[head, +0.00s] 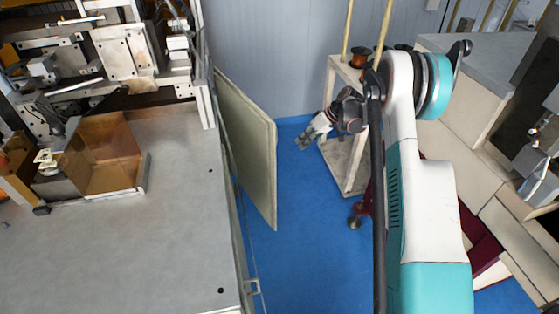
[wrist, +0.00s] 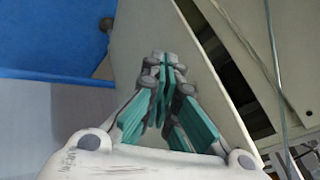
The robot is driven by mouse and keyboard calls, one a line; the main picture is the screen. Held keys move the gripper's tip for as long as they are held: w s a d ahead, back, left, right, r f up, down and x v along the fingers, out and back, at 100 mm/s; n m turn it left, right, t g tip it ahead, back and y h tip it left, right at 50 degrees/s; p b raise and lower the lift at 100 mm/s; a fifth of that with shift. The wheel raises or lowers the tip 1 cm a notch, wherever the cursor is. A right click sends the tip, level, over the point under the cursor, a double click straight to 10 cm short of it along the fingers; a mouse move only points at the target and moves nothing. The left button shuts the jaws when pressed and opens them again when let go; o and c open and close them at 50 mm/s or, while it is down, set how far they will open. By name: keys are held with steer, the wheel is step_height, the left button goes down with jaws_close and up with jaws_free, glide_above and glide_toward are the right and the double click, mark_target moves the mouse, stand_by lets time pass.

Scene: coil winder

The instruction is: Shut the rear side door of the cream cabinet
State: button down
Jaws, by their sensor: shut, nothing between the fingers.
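The cream cabinet's grey top (head: 130,235) fills the left of the head view. Its rear side door (head: 252,150), a pale cream-green panel, stands open, angled out from the cabinet's right side over the blue floor. In the wrist view the door seems to be the broad pale panel (wrist: 195,45) behind the fingers, with a dark gap to its right. My gripper (head: 303,144) is to the right of the door, fingers shut and empty, pointing left and down towards it. Blue floor shows between them in the head view. The shut fingertips also show in the wrist view (wrist: 165,62).
A cream shelf trolley (head: 345,165) with copper spools (head: 360,58) stands just right of my gripper. A grey wall (head: 280,55) closes the back. Blue floor (head: 310,220) is clear between the cabinet and my arm. Cream units stand at the right.

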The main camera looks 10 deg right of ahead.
steer(key=a+f+b, duration=0.5)
steer(key=a+f, duration=0.4)
steer(key=shift+w+a, duration=0.15)
steer(key=shift+w, duration=0.2)
steer(key=s+a+m, duration=0.1)
steer(key=s+a, duration=0.2)
steer(key=a, duration=0.9)
steer(key=shift+s+a+t, duration=0.25)
steer(key=shift+t, duration=0.15)
